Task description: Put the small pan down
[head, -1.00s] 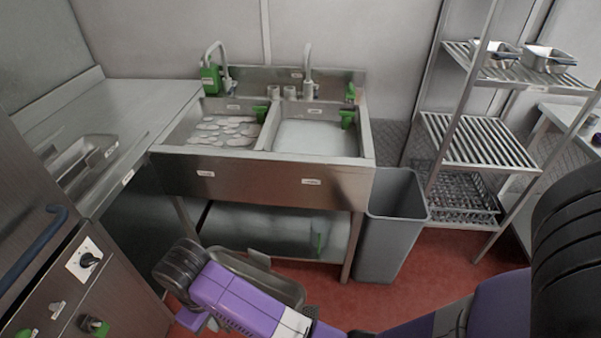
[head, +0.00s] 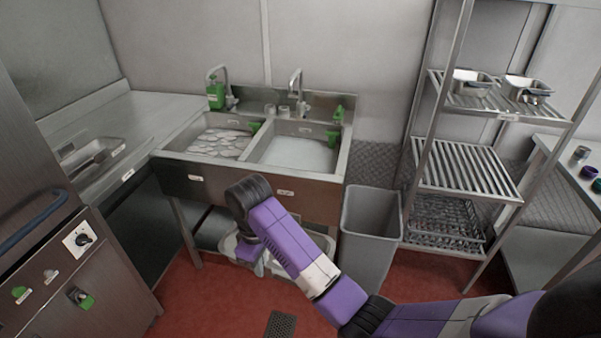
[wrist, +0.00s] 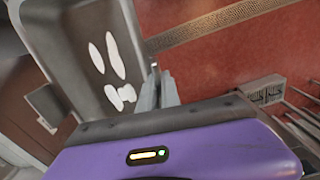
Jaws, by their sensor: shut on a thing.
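The small pan is a grey metal pan with white patches inside. In the wrist view the pan (wrist: 62,62) fills the upper left, and my gripper (wrist: 160,85) is shut on its rim. In the head view the pan (head: 229,244) shows low in front of the sink's underside, partly hidden behind my purple forearm. The fingertips are hidden in the head view. I cannot tell whether the pan touches anything beneath it.
A double sink (head: 225,178) stands ahead, with whitish patches in its left basin. A grey bin (head: 370,228) is to its right, beside a wire rack (head: 465,165) with pans on top. A steel counter (head: 100,115) runs along the left. Red floor is open in front.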

